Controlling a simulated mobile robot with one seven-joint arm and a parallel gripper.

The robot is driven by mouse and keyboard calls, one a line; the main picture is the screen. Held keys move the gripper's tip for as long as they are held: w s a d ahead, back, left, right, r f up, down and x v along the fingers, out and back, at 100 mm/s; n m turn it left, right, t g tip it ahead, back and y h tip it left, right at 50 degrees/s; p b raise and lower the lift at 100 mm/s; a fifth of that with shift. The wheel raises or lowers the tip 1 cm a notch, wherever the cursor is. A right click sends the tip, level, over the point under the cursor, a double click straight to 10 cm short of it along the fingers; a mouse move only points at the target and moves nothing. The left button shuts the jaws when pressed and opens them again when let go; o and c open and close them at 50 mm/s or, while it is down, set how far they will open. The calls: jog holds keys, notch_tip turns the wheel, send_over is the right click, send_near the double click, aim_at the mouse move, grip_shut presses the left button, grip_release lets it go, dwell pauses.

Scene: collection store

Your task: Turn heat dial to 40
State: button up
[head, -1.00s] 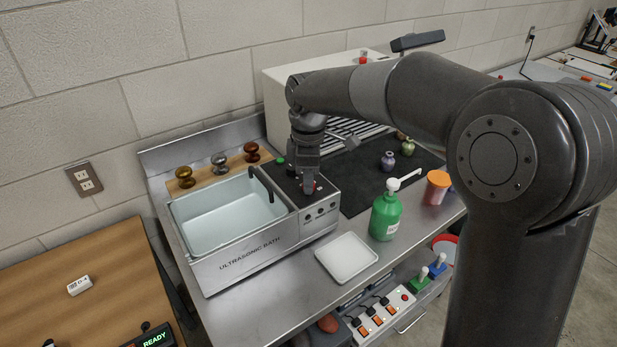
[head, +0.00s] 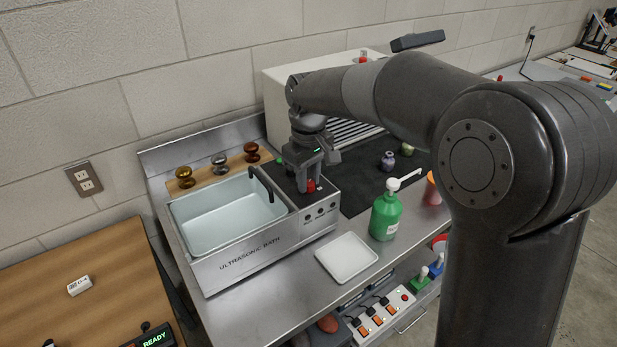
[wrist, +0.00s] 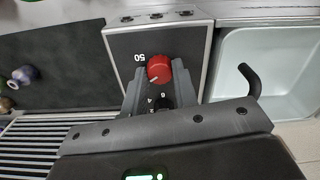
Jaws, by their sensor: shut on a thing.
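The ultrasonic bath (head: 250,251) has a control panel on its right side. A red dial (wrist: 159,69) with a white pointer mark sits on that panel, with a printed "50" beside it; it also shows in the head view (head: 311,186). In the wrist view the mark points to the lower left, away from the "50". My gripper (wrist: 159,73) points down at the panel, its two fingertips closed on either side of the red dial. No printed 40 is visible.
The basin (head: 225,212) with a black bent tube lies left of the panel. A green pump bottle (head: 385,217) and a white tray (head: 346,257) stand in front and to the right. Small vases stand on the dark mat (head: 362,180). Three metallic knob-like pieces stand on a wooden strip behind.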

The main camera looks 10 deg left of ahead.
aim_at(309, 183)
jog(key=shift+m, duration=0.3)
jog(key=o, duration=1)
jog(key=shift+r, duration=0.1)
notch_tip(309, 183, up, 11)
jog(key=shift+f, duration=0.2)
